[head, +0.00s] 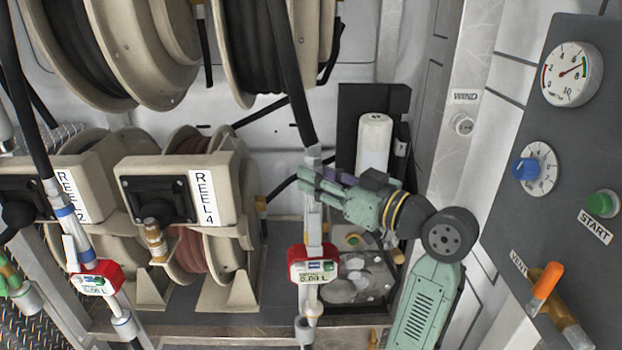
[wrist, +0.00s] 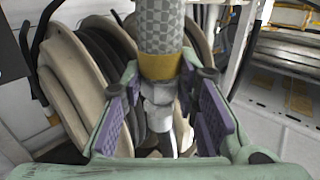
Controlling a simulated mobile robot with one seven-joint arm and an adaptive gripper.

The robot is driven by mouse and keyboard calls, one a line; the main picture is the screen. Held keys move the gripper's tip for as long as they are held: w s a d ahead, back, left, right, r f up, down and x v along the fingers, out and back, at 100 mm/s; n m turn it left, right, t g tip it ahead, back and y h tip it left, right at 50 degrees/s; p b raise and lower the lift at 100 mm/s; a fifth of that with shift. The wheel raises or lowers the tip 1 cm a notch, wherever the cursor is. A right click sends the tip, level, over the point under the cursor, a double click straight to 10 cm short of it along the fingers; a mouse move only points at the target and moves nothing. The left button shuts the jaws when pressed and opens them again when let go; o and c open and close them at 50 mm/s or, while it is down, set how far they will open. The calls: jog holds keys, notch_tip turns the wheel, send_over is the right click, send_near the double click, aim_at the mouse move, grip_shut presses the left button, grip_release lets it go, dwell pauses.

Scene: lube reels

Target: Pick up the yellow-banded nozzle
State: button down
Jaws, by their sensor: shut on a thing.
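The yellow-banded nozzle (wrist: 161,66) stands between the fingers of my gripper (wrist: 163,82) in the wrist view. Its yellow band sits just below a grey checked sleeve, near the fingertips. In the head view the nozzle (head: 314,228) hangs upright, with a dark hose above it and a red meter (head: 312,264) with a small display below the fingers. My gripper (head: 312,182) comes from the right and is shut on its upper part. The yellow band is not clear in the head view, where the fingers cover part of the nozzle.
The REEL 4 housing (head: 180,190) is close on the left. Another nozzle with a red meter (head: 96,280) hangs at far left. A white cylinder (head: 374,142) stands behind my wrist. A control panel (head: 545,130) with gauge and knobs is on the right.

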jog(key=b+v, duration=0.4)
jog(key=v, duration=1.1)
jog(key=shift+s+d, duration=0.25)
jog(key=shift+r, duration=0.1)
jog(key=shift+r+p, duration=0.55)
jog(key=shift+r, duration=0.25)
